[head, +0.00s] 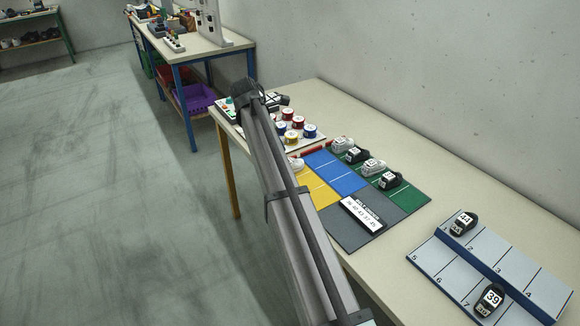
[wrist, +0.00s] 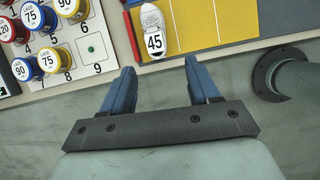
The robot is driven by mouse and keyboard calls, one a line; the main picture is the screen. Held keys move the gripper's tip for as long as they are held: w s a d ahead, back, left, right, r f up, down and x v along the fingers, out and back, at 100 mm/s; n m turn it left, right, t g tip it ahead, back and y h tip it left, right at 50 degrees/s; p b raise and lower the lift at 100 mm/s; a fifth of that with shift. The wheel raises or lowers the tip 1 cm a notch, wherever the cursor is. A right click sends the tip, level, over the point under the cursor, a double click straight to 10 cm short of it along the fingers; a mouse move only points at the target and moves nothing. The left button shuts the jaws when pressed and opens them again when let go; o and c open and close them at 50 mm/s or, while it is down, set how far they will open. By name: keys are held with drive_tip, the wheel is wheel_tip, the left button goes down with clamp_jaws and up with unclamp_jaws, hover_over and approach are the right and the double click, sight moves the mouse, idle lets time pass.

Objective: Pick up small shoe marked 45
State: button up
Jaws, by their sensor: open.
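The small white shoe marked 45 (wrist: 153,30) rests on the yellow section of the mat (wrist: 190,22) in the wrist view, its label towards my gripper. In the head view a part of a white shoe (head: 296,163) shows on the yellow section beside my arm; its number is hidden. My gripper (wrist: 160,66) is open and empty in the wrist view, with its two blue fingers apart. The shoe lies just beyond the fingertips, between their lines, and does not touch them. In the head view my arm hides the gripper's fingers.
Other shoes stand on the green section (head: 408,202), and a numbered label plate (head: 362,213) lies on grey. A board with several coloured spools (wrist: 56,60) is to the left. A blue-edged rack (head: 452,268) holds black shoes marked 44 (head: 463,222) and 39 (head: 489,299). Bare table lies between.

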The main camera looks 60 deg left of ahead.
sight(290, 159)
drive_tip(key=shift+n, duration=0.3)
drive_tip(key=x, duration=0.2)
drive_tip(key=w+x, duration=0.1)
drive_tip(key=x, duration=0.4)
drive_tip(key=shift+w+a+r, duration=0.2)
drive_tip(key=shift+a, duration=0.05)
drive_tip(key=shift+x, duration=2.7)
drive_tip(key=shift+a, duration=0.15)
drive_tip(key=shift+c, duration=0.2)
drive_tip(key=c, duration=0.7)
